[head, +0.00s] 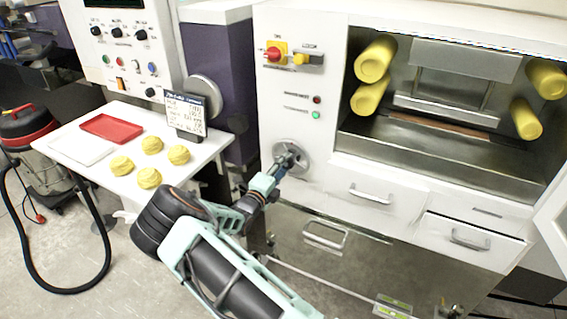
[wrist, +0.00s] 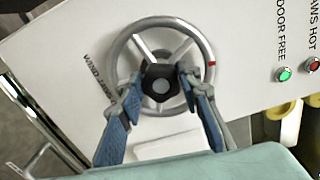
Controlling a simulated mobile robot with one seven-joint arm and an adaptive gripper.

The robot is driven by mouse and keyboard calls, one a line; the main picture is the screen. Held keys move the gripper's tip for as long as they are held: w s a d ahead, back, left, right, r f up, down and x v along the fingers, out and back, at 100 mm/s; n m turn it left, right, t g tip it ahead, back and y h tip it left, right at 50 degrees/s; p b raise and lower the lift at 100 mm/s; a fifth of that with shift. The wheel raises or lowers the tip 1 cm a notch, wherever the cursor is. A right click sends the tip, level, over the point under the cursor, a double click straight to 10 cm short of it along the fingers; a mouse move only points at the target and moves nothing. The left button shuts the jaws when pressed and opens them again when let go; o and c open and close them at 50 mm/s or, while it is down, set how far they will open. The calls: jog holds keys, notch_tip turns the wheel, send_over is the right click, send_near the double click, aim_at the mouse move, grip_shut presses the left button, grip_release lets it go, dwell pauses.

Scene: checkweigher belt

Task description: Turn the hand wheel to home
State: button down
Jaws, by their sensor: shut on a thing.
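The hand wheel (head: 279,149) is a silver ring with spokes on the white front of the machine, below the indicator lights. In the wrist view the wheel (wrist: 137,28) is seen nearly face on, with a dark lobed hub (wrist: 160,87) at its centre and a red mark (wrist: 211,63) on the right of its rim. My gripper (head: 285,162) reaches the wheel from the front. In the wrist view the two blue-padded fingers of my gripper (wrist: 158,84) are on either side of the hub, shut on it. Lower spokes are partly hidden by the hub and fingers.
A green light (wrist: 284,74) and a red light (wrist: 313,65) sit right of the wheel. A drawer handle (head: 371,195) is to its lower right, another handle (head: 325,235) below. A white table (head: 73,146) with yellow rolls and a red tray (head: 111,128) stands left.

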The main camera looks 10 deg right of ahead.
jog(key=shift+n, duration=0.6)
jog(key=c, duration=1.4)
grip_release()
jog(key=v, duration=1.2)
